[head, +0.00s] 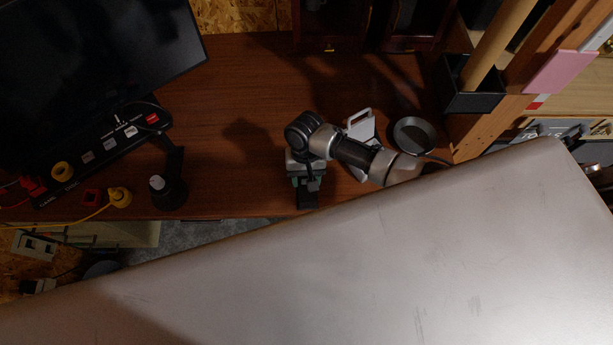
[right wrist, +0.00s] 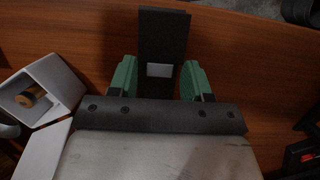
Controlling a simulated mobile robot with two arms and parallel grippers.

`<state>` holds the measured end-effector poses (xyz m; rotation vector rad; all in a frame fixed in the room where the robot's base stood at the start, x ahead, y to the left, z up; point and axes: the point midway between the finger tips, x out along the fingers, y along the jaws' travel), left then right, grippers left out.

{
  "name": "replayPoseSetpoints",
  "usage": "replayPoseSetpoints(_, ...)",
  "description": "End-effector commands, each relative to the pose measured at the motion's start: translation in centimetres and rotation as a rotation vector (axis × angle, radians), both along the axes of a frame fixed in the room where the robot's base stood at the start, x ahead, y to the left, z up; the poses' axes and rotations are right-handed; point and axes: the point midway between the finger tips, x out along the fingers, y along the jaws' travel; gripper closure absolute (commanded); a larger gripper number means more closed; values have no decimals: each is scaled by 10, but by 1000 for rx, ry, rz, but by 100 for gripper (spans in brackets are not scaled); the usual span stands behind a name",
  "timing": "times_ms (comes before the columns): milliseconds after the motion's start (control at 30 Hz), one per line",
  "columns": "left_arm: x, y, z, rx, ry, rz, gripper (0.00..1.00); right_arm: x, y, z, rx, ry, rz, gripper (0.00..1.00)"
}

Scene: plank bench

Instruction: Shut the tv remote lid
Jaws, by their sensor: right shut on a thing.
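The tv remote (right wrist: 163,35) is a long dark block lying on the brown bench, between the two green fingers of my right gripper (right wrist: 160,83) in the right wrist view. A small pale patch shows on the remote between the fingers. I cannot make out the lid or how far it stands open. In the head view the right gripper (head: 307,182) points down near the bench's front edge, with the dark end of the remote (head: 307,200) showing below it. The right gripper is shut on the remote. My left gripper is not in view.
A white holder (head: 358,120) and a round dark dish (head: 414,135) are right of the gripper. A black knob-like object (head: 167,190), a power strip (head: 105,150) and a monitor (head: 90,60) are left. The bench (head: 240,90) behind the gripper is clear.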

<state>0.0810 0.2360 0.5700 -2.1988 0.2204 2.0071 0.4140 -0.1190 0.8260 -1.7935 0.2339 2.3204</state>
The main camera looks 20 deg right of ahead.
Motion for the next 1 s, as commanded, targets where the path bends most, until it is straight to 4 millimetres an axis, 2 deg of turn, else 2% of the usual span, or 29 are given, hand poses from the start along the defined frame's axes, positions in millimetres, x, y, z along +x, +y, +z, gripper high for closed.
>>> replayPoseSetpoints(200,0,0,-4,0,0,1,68,5,0,-6,29,97,0,75)
replayPoseSetpoints(567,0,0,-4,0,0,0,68,5,0,-7,32,109,2,75)
replayPoseSetpoints(600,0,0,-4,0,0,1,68,5,0,-7,32,109,2,45)
replayPoseSetpoints(867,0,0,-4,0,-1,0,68,5,-1,-6,32,108,1,45)
replayPoseSetpoints(1000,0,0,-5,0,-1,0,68,9,-1,3,32,106,2,45)
